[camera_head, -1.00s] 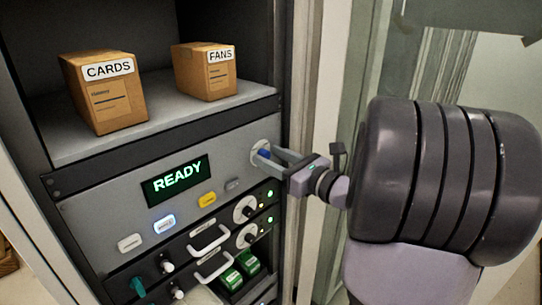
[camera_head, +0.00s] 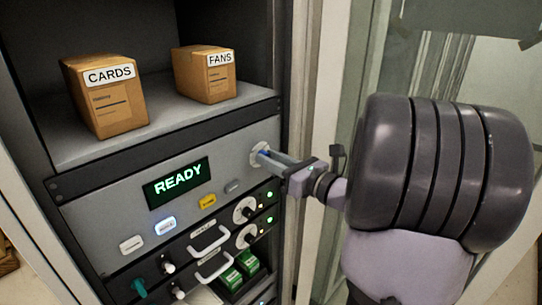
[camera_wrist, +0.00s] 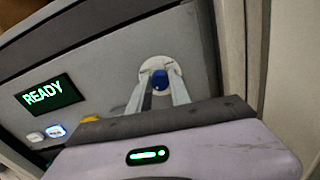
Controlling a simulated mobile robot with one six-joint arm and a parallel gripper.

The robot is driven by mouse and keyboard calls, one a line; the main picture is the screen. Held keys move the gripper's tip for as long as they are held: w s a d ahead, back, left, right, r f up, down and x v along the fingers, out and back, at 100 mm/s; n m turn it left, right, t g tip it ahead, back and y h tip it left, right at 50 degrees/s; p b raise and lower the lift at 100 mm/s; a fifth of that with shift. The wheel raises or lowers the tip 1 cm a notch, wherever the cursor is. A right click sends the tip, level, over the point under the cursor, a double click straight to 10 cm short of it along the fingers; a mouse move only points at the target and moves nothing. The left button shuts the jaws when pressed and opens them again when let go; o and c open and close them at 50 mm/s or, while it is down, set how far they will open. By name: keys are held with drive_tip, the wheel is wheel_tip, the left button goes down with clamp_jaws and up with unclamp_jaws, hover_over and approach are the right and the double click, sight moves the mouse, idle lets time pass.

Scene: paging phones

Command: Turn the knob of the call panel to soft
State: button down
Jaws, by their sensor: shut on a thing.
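The call panel (camera_head: 112,212) is a grey plate in the rack with a screen (camera_head: 177,182) that reads READY in green. Its knob (camera_wrist: 160,80) is blue on a white round dial (camera_wrist: 150,65) at the panel's right end. My gripper (camera_head: 266,156) reaches in from the right and is shut on the knob, with one finger on either side of it in the wrist view. In the head view the fingers hide most of the knob. The dial's markings are too small to read, so I cannot tell the setting.
A lit blue-white button (camera_head: 165,223), a yellow button (camera_head: 208,201) and paler buttons sit below the screen. Lower units have white handles (camera_head: 209,238) and round dials. CARDS (camera_head: 105,95) and FANS (camera_head: 204,73) boxes stand on the shelf above. The rack's post is close right of the knob.

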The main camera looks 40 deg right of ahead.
drive_tip(key=m+p, duration=0.4)
drive_tip(key=shift+r+p, duration=0.25)
drive_tip(key=shift+p, duration=0.15)
drive_tip(key=m+p, duration=0.5)
drive_tip(key=shift+d, duration=0.1)
drive_tip(key=m+p, duration=0.4)
drive_tip(key=p, duration=0.1)
drive_tip(key=shift+f, duration=0.1)
drive_tip(key=m+p, duration=0.3)
drive_tip(key=shift+f, duration=0.2)
drive_tip(key=shift+f+m+p, duration=0.1)
drive_tip(key=shift+m+p, duration=0.3)
drive_tip(key=shift+m, duration=0.1)
drive_tip(key=c, duration=1.2)
unclamp_jaws()
drive_tip(key=shift+s, duration=0.1)
